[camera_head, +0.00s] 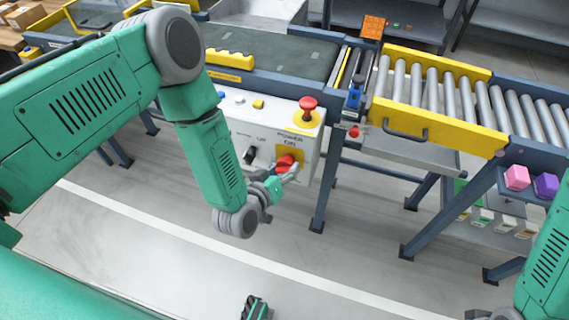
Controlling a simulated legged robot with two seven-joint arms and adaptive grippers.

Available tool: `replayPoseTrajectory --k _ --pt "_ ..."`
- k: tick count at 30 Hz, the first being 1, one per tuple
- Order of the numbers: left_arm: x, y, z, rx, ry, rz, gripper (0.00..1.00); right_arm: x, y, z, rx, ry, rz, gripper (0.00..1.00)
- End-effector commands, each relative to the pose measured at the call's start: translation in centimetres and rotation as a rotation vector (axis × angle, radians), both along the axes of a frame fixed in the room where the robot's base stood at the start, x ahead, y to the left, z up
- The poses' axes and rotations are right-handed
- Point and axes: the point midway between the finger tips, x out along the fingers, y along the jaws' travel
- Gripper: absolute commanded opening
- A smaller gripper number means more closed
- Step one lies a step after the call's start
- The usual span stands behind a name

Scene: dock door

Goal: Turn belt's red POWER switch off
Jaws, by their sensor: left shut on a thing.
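The red POWER switch (287,161) is a rotary knob on a yellow plate, on the white control panel (306,138) at the front of the belt (285,60). The knob's exact angle is hard to tell.
A red mushroom button (308,107) stands above the switch and a black switch (250,155) sits to its left. A roller conveyor (440,90) with a yellow guard is at the right. Pink (516,177) and purple (545,185) blocks sit below it. The floor in front is mostly clear.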

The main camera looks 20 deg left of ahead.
Motion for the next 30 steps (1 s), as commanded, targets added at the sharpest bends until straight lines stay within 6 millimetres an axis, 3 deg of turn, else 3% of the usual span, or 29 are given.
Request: replayPoseTrajectory --k 15,30 --pt "-0.5 -0.1 -0.4 0.394 0.001 -0.006 0.15 0.0 0.0 2.2 0.000 0.000 0.000 0.40" --pt "-0.5 -0.1 -0.5 0.504 -0.001 -0.006 0.15 0.0 0.0 2.5 0.000 0.000 0.000 0.40"
